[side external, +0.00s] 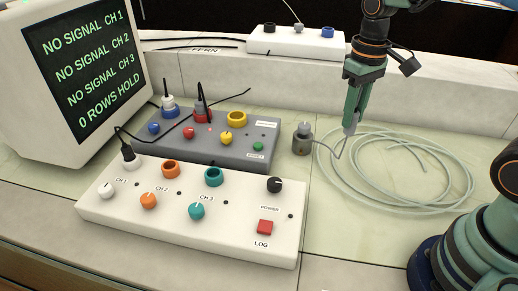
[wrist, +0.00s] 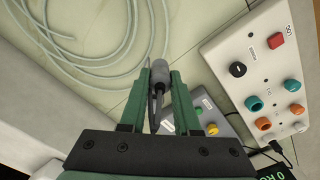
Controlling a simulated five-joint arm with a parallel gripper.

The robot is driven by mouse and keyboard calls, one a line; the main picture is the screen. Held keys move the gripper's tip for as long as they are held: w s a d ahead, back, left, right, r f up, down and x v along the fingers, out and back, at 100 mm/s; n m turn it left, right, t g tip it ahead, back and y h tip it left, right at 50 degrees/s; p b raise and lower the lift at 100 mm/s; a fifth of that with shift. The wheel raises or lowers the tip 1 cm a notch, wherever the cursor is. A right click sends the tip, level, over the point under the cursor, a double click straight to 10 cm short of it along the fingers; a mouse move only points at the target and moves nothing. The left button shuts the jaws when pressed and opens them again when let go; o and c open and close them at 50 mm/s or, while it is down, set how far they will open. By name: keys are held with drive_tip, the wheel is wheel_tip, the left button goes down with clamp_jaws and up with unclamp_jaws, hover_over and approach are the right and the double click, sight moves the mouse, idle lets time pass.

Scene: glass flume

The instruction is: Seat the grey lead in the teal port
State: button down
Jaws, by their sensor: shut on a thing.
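My gripper (side external: 351,128) points down at the right of the white box, above the bench. It is shut on the grey lead (wrist: 158,76), a small grey plug that shows between the fingertips in the wrist view. A thin grey cable bends away below the fingers in the side view. The teal port (side external: 213,177) is a round teal socket in the back row of the white box, apart from the lead. It also shows in the wrist view (wrist: 254,103), right of my gripper. Nothing is plugged into it.
The white box (side external: 245,240) has an orange port (side external: 170,168), knobs and a red button. Behind it stands a grey box (side external: 255,153) with plugged leads. A grey cylinder (side external: 302,143) stands left of my gripper; coiled clear tubing (side external: 440,160) lies right. A monitor (side external: 140,120) stands left.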

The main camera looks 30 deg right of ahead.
drive_tip(key=w+a+r+n, duration=0.5)
drive_tip(key=w+a+r, duration=0.2)
drive_tip(key=w+a, duration=0.5)
drive_tip(key=a+r+n, duration=0.3)
drive_tip(key=a+n, duration=0.1)
drive_tip(key=a, duration=1.2)
drive_tip(key=f, duration=1.9)
drive_tip(key=shift+w+f, duration=0.2)
drive_tip(key=shift+f, duration=0.2)
drive_tip(key=shift+f, duration=0.1)
drive_tip(key=c, duration=0.6)
unclamp_jaws()
